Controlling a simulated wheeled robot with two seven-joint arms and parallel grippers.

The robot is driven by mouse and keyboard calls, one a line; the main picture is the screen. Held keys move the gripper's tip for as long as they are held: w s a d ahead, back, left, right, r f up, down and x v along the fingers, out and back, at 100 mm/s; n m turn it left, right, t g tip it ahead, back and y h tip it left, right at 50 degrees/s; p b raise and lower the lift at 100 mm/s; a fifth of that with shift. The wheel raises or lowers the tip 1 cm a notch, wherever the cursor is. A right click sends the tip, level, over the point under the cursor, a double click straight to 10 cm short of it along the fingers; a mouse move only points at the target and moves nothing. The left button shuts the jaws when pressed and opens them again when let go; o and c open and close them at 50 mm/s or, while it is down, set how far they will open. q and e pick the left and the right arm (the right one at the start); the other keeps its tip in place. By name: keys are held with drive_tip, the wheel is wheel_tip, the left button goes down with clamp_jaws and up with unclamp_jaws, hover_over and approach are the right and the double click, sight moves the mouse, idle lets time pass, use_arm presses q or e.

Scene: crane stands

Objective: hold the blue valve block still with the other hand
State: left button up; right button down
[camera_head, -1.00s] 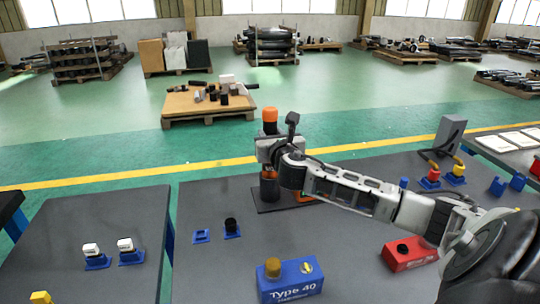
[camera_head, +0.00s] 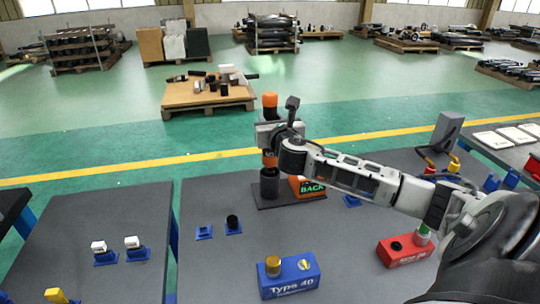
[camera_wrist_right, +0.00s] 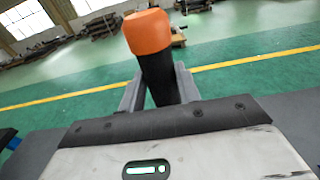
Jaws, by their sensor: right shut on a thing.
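The blue valve block (camera_head: 291,281), marked "Type 40", stands on the dark table at front centre in the head view. A brass-coloured knob (camera_head: 273,266) and a small yellow part (camera_head: 304,265) are on its top. My right gripper (camera_head: 269,134) is shut on a dark tool with an orange top (camera_head: 269,100). It is well behind the block and does not touch it. The tool is upright over a dark cylindrical holder (camera_head: 269,183); whether its lower end is still inside is unclear. The wrist view shows the orange top (camera_wrist_right: 147,31) between the fingers. My left gripper is out of view.
A red block (camera_head: 405,251) stands to the right, close under my right arm. Small blue holders (camera_head: 204,232) sit left of centre. An orange box marked "BACK" (camera_head: 308,186) stands beside the cylindrical holder. The table left of the blue block is clear.

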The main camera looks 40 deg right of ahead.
sight(272, 101)
drive_tip(key=shift+r+p, duration=0.3)
drive_tip(key=shift+r, duration=2.45)
